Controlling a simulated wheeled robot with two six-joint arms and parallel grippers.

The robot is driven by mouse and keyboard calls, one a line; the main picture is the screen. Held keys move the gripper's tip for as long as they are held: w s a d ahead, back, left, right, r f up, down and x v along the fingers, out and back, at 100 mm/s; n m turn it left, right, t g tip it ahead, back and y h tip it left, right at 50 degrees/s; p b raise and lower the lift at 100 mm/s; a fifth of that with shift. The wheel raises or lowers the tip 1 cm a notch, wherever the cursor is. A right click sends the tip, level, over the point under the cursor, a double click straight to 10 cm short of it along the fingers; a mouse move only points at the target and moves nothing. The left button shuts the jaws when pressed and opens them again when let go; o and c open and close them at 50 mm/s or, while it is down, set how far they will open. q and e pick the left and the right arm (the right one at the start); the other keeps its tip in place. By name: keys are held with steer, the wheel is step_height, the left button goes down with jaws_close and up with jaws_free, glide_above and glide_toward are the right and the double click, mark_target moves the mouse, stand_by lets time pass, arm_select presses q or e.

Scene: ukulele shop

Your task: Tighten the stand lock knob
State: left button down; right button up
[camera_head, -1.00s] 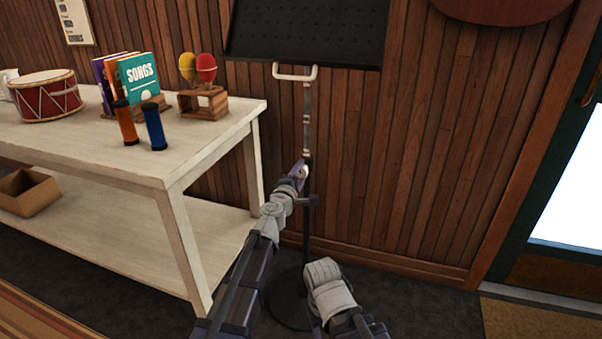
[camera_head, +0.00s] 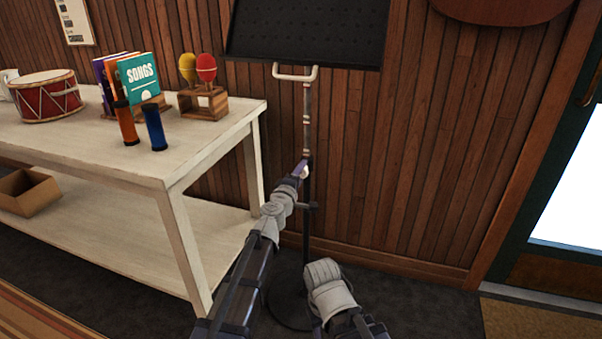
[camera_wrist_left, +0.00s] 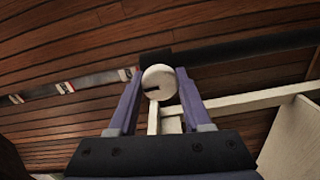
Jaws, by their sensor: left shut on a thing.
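A music stand with a black desk (camera_head: 305,35) stands against the wood wall. Its thin pole, banded pale on the upper part (camera_head: 306,110), drops to a dark round base (camera_head: 285,300) partly hidden by my arms. The lock knob (camera_head: 305,172) is a small pale disc on the pole at mid height. In the left wrist view the knob (camera_wrist_left: 158,82) is round and white with a short dark mark, between the purple fingers. My left gripper (camera_head: 301,168) is shut on the knob; it also shows in the left wrist view (camera_wrist_left: 159,92). My right gripper is not visible.
A whitewashed table (camera_head: 220,120) stands left of the pole, holding a red drum (camera_head: 47,100), song books (camera_head: 138,78), maracas (camera_head: 206,70) and two shakers. A cardboard box (camera_head: 28,192) sits on its lower shelf.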

arm_select(q)
steer(key=shift+c, duration=1.8)
jaws_free()
steer(key=v, duration=0.8)
steer(key=shift+d, duration=0.1)
